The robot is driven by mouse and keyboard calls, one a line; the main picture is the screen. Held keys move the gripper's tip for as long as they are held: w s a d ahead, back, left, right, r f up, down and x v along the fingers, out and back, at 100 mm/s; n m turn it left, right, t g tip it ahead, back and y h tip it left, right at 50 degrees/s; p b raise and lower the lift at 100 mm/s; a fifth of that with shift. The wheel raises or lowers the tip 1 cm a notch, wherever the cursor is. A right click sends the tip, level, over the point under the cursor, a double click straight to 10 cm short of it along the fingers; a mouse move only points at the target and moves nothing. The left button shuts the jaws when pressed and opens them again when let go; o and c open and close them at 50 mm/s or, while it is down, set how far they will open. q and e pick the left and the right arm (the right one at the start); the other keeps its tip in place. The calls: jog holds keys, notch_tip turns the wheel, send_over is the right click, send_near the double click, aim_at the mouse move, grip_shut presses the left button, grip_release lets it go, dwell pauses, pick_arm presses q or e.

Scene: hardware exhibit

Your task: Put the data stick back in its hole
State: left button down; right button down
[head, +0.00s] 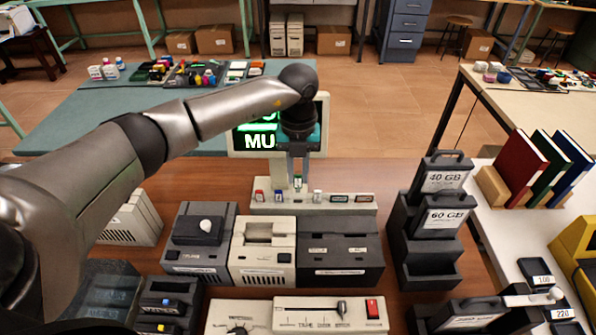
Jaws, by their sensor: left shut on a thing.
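My left gripper (298,172) points down from above, over the back edge of a cream strip-shaped panel (315,208). It is shut on a small pale data stick (298,184), which is mostly hidden between the fingers. The stick is at or just above the panel's top; I cannot tell whether it touches a hole. Other small sticks stand in the panel: one with a red top (260,196) at the left end and a pale one (317,196) right of the gripper. Two dark label windows sit at the panel's right. My right gripper is not in view.
A monitor (322,125) stands right behind the gripper. Dark and cream drive units (262,265) are in front of the panel. A dark rack with cartridges (437,215) stands to the right. Bare brown table (385,180) lies between panel and rack.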

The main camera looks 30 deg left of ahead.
aim_at(298, 187)
pick_arm(q)
jog(key=shift+f, duration=0.1)
jog(key=shift+f+b, duration=1.8)
jog(key=shift+f, duration=0.7)
jog(key=c, duration=0.7)
grip_release()
jog(key=shift+r, duration=0.1)
notch_tip(298, 187, up, 8)
jog(key=p, duration=0.6)
jog(key=shift+p, duration=0.4)
